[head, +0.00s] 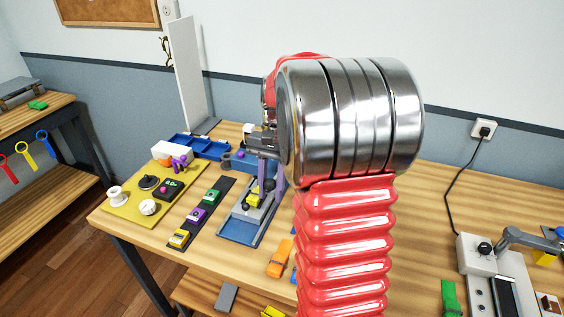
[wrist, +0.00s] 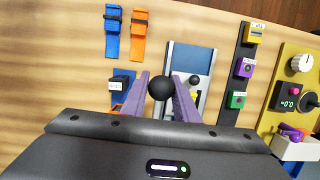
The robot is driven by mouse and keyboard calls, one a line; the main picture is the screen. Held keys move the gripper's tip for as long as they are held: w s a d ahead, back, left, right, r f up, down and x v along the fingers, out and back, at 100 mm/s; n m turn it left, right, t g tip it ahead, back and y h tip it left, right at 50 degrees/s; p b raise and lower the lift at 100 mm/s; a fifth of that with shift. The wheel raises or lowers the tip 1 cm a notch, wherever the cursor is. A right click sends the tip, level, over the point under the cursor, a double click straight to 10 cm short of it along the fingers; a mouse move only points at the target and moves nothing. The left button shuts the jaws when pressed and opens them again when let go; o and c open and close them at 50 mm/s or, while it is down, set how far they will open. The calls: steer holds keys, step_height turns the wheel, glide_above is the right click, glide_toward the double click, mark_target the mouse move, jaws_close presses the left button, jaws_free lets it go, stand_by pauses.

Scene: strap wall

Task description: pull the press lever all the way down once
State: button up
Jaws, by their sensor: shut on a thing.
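The press (head: 243,228) stands on the table, with a blue base, a grey bed and a yellow piece on it. It also shows in the wrist view (wrist: 190,58), beyond my fingers. The lever's round black knob (wrist: 160,88) sits between the two purple-grey fingers of my gripper (wrist: 161,92), which are shut on it. In the head view my gripper (head: 270,178) is at the press, partly covered by my arm. The lever's shaft is hidden in both views, so its angle cannot be told.
Left of the press are a dark strip of coloured blocks (head: 198,215) and a yellow board with knobs (head: 150,195). Blue bins (head: 195,146) stand behind. An orange strap (head: 281,258) lies in front, right of the press. A white device (head: 490,262) stands far right.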

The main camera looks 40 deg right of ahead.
mark_target(273, 179)
steer(key=shift+s+d, duration=0.1)
steer(key=shift+v, duration=1.7)
steer(key=shift+d, duration=0.2)
steer(key=o, duration=0.7)
steer(key=shift+a, duration=0.1)
steer(key=shift+v, duration=3.5)
steer(key=shift+w, duration=0.2)
